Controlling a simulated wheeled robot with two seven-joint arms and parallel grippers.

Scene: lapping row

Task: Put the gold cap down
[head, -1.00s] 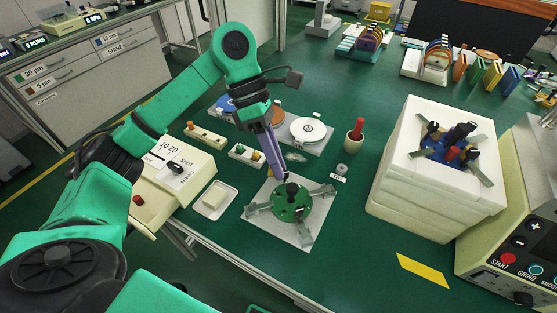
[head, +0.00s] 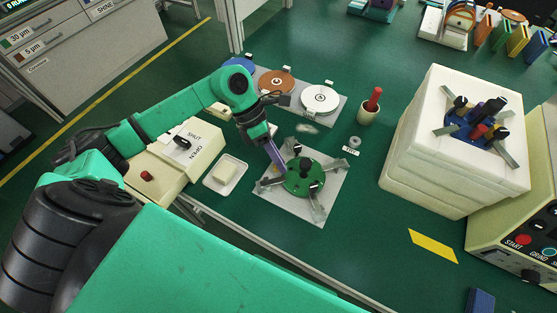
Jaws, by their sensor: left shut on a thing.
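My left gripper (head: 280,167) points down at the left edge of a round green fixture (head: 299,182) with grey arms and dark knobs. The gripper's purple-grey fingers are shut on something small. The gold cap cannot be made out clearly at the fingertips; the fingers and the small scale hide it. I cannot tell whether the fingertips touch the fixture. The fixture lies on a pale square plate (head: 318,212) on the green table. My right gripper is not in view.
A white block stack (head: 430,165) with a blue fixture (head: 462,128) on top stands at the right. A white dish (head: 211,184) and a cream switch box (head: 160,168) are at the left. A cup with a red handle (head: 367,115) stands behind. Table right of the plate is clear.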

